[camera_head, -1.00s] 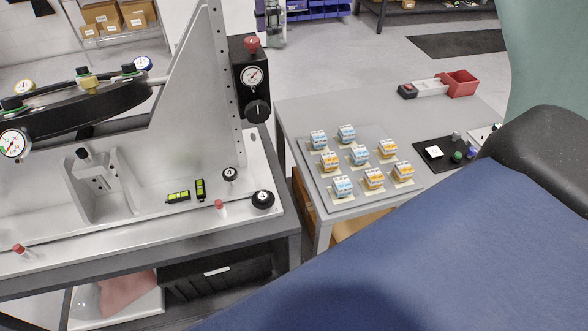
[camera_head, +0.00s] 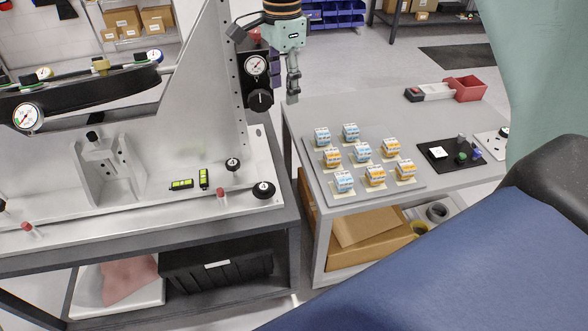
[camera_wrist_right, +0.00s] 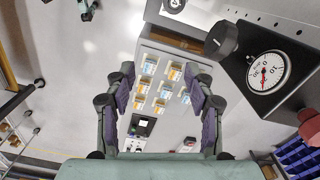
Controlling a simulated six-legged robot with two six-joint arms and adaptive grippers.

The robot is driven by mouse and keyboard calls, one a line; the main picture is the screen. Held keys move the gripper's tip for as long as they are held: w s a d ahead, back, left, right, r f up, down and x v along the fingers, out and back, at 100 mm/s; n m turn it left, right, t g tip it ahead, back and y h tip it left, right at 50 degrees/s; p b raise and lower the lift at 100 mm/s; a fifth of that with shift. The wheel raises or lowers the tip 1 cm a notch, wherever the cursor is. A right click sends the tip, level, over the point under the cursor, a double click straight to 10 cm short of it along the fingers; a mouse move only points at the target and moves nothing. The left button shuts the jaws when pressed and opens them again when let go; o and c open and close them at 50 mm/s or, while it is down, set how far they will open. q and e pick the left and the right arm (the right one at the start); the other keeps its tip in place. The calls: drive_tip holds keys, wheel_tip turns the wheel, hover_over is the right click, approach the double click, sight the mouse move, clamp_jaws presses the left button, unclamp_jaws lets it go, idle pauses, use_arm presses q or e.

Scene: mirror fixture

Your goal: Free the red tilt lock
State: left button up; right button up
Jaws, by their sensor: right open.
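A red knob (camera_head: 253,36) sits on top of a black box with a gauge (camera_head: 256,68) and a black knob (camera_head: 260,99), on the right side of the mirror fixture's upright plate. My right gripper (camera_head: 284,82) hangs open and empty, fingers down, in front and slightly right of that box. In the right wrist view the open fingers (camera_wrist_right: 160,75) have nothing between them; the gauge box (camera_wrist_right: 285,75) shows at right. My left gripper is not in view.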

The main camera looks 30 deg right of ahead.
drive_tip(key=s+f+n+b, duration=0.2)
drive_tip(key=f, duration=0.6)
drive_tip(key=s+a+f+n+b, duration=0.1)
drive_tip(key=s+f+b, duration=0.1)
drive_tip(key=f, duration=0.7)
drive_tip(key=shift+s+a+f+n, duration=0.25)
drive_tip(key=shift+s+n, duration=0.15)
drive_tip(key=shift+s, duration=0.25)
drive_tip(key=shift+w, duration=0.2)
drive_tip(key=s+a+f+n+t+b, duration=0.1)
drive_tip(key=s+f+n+t+b, duration=0.45)
drive_tip(key=f+n, duration=0.85)
drive_tip(key=s+f+g+b, duration=0.2)
drive_tip(key=s+f+b, duration=0.3)
drive_tip(key=s+f, duration=0.5)
drive_tip(key=s+f+g+b, duration=0.3)
drive_tip(key=s+f+b, duration=0.3)
drive_tip(key=s, duration=1.1)
wheel_tip(320, 180, down, 4)
drive_tip(key=shift+s+a+r+m, duration=0.1)
drive_tip(key=shift+s+a+m, duration=0.2)
drive_tip(key=shift+s+a, duration=0.1)
